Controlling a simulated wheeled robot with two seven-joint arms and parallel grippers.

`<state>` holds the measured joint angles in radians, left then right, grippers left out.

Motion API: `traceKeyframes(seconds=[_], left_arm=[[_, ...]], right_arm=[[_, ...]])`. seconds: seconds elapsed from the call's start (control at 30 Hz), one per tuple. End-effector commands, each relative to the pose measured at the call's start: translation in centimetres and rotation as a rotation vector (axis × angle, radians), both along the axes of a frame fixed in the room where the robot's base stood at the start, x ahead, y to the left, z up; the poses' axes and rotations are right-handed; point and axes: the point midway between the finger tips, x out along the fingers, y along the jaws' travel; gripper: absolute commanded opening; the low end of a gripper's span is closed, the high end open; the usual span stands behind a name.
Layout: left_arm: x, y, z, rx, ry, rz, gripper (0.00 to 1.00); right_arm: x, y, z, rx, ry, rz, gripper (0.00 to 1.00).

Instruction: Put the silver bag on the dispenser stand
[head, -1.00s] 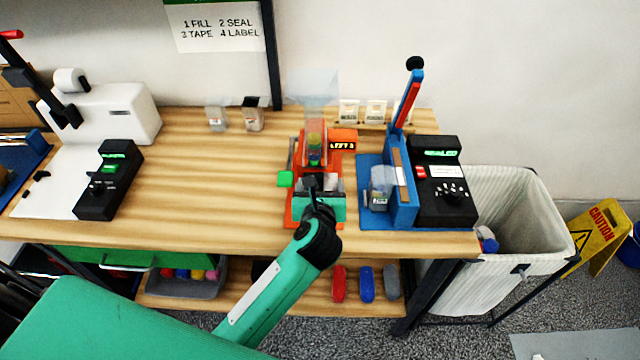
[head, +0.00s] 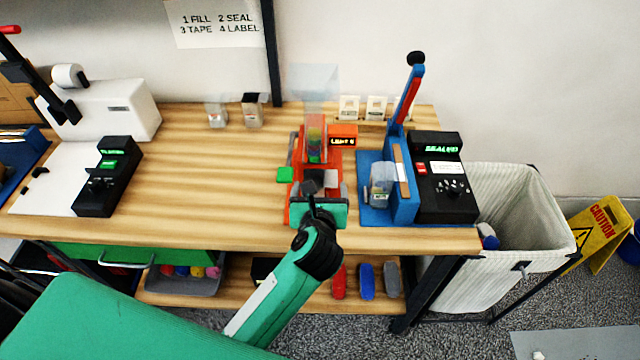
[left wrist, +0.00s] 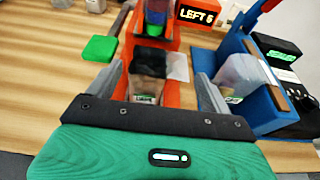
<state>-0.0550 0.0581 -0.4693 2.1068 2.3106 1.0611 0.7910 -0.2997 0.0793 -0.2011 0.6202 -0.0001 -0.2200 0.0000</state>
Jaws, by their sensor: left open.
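The orange dispenser (head: 316,133) stands on the workbench, with a clear hopper on top and coloured pieces in its tube. A bag with a dark opening, which looks like the silver bag (left wrist: 150,62), is at the dispenser stand (left wrist: 186,96), under the tube. A pale flap sticks out at its right. My left gripper (head: 318,190) is in front of the dispenser, open, with one grey finger on each side of the bag and visible gaps. My right gripper is not in view.
A blue sealer (head: 404,190) with a clear bag (head: 381,184) stands close at the right. Two small bags (head: 252,113) stand at the back. A green paddle (left wrist: 100,48) is beside the left finger. The bench middle left is clear.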

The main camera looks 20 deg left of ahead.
Motion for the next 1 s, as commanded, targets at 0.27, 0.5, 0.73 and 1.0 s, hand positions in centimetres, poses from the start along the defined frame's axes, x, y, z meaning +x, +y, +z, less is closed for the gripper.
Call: traceKeyframes(seconds=[0.27, 0.5, 0.73, 1.0], left_arm=[[-5.5, -1.6, 1.5, -0.005, 0.001, 0.0, 0.83], [-7.7, -2.2, 2.4, -0.001, 0.001, -0.001, 0.83], [-7.9, -2.3, 2.5, 0.0, 0.0, 0.0, 0.83], [-7.8, -2.3, 2.5, 0.0, 0.0, 0.0, 0.83]], right_arm=[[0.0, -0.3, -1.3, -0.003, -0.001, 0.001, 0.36], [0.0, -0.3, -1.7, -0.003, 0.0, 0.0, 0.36], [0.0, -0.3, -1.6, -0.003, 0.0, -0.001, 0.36], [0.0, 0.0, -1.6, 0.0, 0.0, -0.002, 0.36]])
